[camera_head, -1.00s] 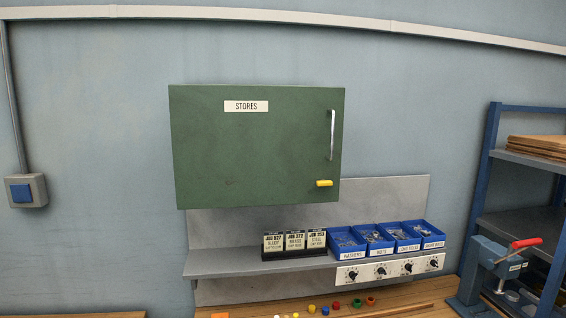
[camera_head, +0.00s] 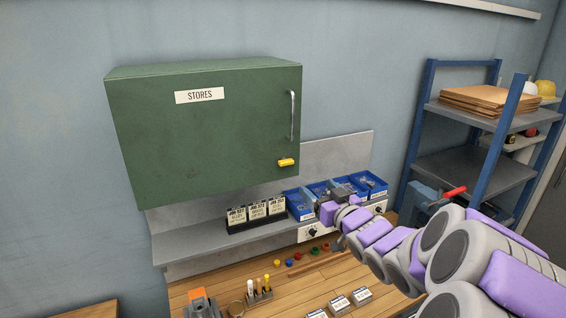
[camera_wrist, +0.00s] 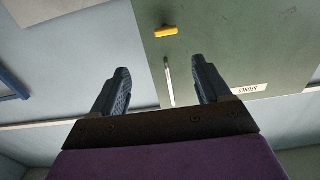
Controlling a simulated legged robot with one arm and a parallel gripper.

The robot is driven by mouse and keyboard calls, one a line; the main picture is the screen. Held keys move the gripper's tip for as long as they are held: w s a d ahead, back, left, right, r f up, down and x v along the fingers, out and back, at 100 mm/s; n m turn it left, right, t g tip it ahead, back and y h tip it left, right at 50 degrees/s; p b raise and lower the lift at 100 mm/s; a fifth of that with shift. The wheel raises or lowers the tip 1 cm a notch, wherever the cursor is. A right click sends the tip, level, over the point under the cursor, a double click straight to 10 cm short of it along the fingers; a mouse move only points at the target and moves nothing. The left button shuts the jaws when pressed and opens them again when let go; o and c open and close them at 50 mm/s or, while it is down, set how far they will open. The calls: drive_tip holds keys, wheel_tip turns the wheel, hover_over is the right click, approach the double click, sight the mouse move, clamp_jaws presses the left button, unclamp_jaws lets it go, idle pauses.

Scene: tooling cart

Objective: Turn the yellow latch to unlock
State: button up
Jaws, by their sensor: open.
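The yellow latch (camera_head: 286,162) sits on the lower right of the green cabinet door (camera_head: 205,125), below a silver vertical handle (camera_head: 292,115). It lies about horizontal. In the wrist view the latch (camera_wrist: 165,31) shows beyond my fingers, near the top and a little right of centre, with the handle (camera_wrist: 169,80) between the fingertips in the picture. My gripper (camera_head: 331,190) is in front of the blue bins, below and right of the latch and apart from it. In the wrist view my gripper (camera_wrist: 160,78) has its two dark fingers spread with nothing between them.
Blue bins (camera_head: 372,185) and job cards (camera_head: 256,212) stand on the grey shelf (camera_head: 195,245) below the cabinet. A blue-framed rack (camera_head: 420,140) and a vise with a red handle (camera_head: 453,192) are at right. The wall left of the cabinet is clear.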

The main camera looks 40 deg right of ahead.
approach(288, 164)
drive_tip(key=s+d, duration=0.2)
drive_tip(key=s, duration=0.1)
drive_tip(key=w+p, duration=0.1)
drive_tip(key=w, duration=0.7)
drive_tip(key=w+a+p, duration=0.1)
drive_tip(key=w, duration=0.2)
drive_tip(key=shift+w+r+p, duration=0.15)
drive_tip(key=shift+w+p, duration=0.15)
drive_tip(key=shift+w, duration=0.1)
drive_tip(key=shift+s+a+r, duration=0.1)
drive_tip(key=shift+s, duration=0.1)
drive_tip(key=shift+c, duration=0.7)
drive_tip(key=shift+d, duration=0.85)
drive_tip(key=shift+c, duration=1.4)
drive_tip(key=shift+d+f, duration=0.1)
drive_tip(key=shift+f, duration=0.1)
drive_tip(key=shift+c, duration=0.9)
drive_tip(key=shift+a, duration=0.45)
drive_tip(key=c, duration=0.4)
drive_tip(key=shift+d, duration=0.15)
drive_tip(key=shift+c, duration=0.2)
